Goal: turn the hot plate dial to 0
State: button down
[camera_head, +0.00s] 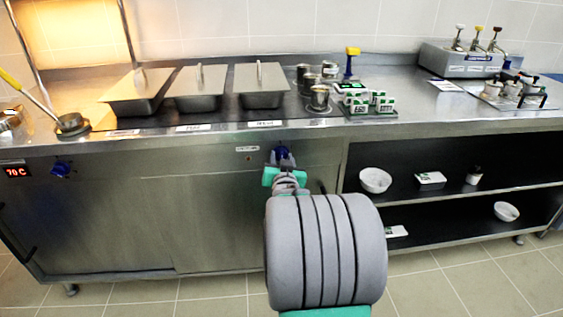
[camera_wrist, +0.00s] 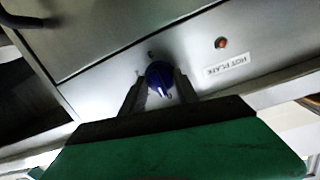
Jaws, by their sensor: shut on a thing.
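The hot plate dial is a dark blue knob on the steel front panel of the counter; it shows in the wrist view (camera_wrist: 158,77) and, partly hidden by my gripper, in the head view (camera_head: 282,152). My gripper (camera_wrist: 158,88) is at the dial, with one finger on each side, shut on it; it also shows in the head view (camera_head: 283,163). A pale pointer mark on the dial faces toward the gripper side in the wrist view. The scale marks around the dial are too small and blurred to read. A "HOT PLATE" label (camera_wrist: 227,65) is beside it.
A small orange lamp (camera_wrist: 221,43) sits above the label. Another blue dial (camera_head: 61,169) and a "70 C" display (camera_head: 16,171) are at the far left. Open shelves (camera_head: 440,205) with bowls lie to the right. Lidded pans (camera_head: 198,90) stand on the counter above.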

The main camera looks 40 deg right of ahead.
dwell(0.4)
jog(key=c, duration=0.9)
grip_release()
jog(key=p+v, duration=0.1)
jog(key=v, duration=0.7)
jog(key=shift+p, duration=0.35)
jog(key=shift+w, duration=0.1)
